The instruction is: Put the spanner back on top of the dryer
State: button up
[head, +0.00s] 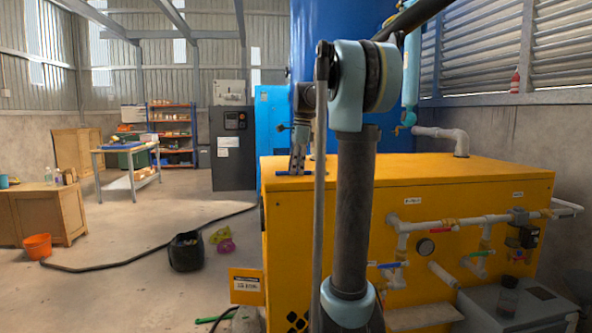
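The yellow cabinet, which I take to be the dryer (470,175), stands at the right with a broad flat top. My gripper (296,172) points down over the left part of that top, partly behind my own arm. A small dark blue piece with pale spots shows at its fingertips; I cannot tell whether it is part of the gripper or something beside it. The gap between the fingers is too small to make out. I cannot make out the spanner anywhere for certain.
Pipes and valves (425,245) stick out from the cabinet's front. A blue tank (340,30) rises behind it. A grey box with a dark bottle (508,295) stands at the lower right.

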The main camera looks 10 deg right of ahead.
jog(key=shift+r, duration=0.1)
notch_tip(320, 180, up, 12)
jog(key=d, duration=0.1)
jog(key=shift+d, duration=0.3)
dwell(0.3)
